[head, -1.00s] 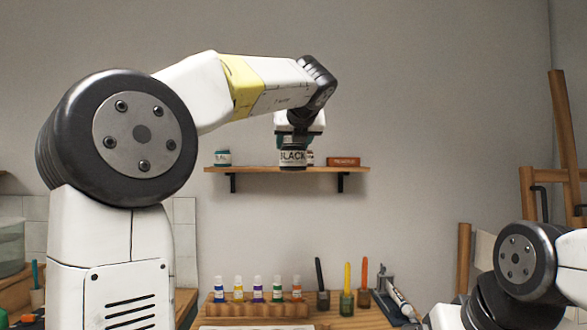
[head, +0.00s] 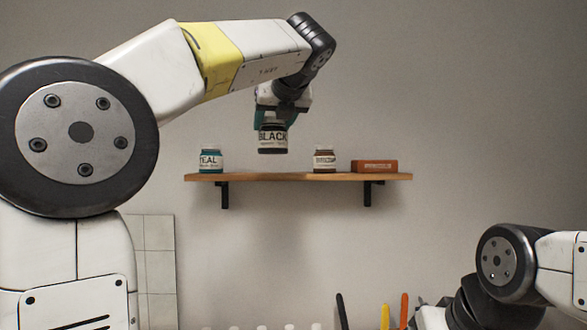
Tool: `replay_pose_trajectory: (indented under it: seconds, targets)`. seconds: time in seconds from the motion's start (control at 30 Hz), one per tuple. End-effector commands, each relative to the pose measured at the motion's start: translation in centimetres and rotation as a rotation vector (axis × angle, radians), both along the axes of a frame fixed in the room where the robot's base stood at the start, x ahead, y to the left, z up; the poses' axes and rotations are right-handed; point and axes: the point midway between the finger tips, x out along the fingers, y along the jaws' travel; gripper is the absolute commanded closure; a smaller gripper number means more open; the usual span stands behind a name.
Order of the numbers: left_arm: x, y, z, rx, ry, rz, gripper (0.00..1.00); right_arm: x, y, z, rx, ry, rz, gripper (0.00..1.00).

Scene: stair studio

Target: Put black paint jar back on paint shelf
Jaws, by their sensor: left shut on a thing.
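The black paint jar (head: 272,138) has a pale label reading BLACK and is upright. My left gripper (head: 273,118) points down and is shut on the jar near its top. The jar appears above the wooden paint shelf (head: 270,177), with wall visible between its base and the board. Whether it is over the board or in front of it, I cannot tell. My right arm shows at the lower right, but its gripper is out of view.
A teal jar (head: 209,161) stands at the shelf's left end. The shelf between the two jars is clear. Brush tops (head: 385,316) show at the bottom edge.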

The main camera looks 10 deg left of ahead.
Motion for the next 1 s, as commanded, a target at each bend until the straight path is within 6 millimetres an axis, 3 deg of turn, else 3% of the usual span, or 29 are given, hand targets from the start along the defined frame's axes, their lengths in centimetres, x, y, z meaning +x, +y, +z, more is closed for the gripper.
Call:
replay_pose_trajectory:
  seconds: [0.4, 0.6, 0.8, 1.0]
  targets:
    - [9.4, 4.3, -1.0, 0.000, 0.000, 0.005, 1.00, 0.0, 0.0, 0.0, 0.000, 0.000, 0.000, 0.15]
    - [13.1, 6.0, -1.4, 0.001, -0.001, 0.003, 1.00, 0.0, 0.0, 0.0, 0.000, 0.000, 0.000, 0.15]
    - [14.2, 6.4, -1.6, 0.002, -0.002, 0.001, 1.00, 0.0, 0.0, 0.0, 0.000, 0.000, 0.000, 0.15]
    - [14.2, 6.4, -3.8, 0.003, 0.001, -0.001, 1.00, 0.0, 0.0, 0.0, 0.000, 0.000, 0.000, 0.15]
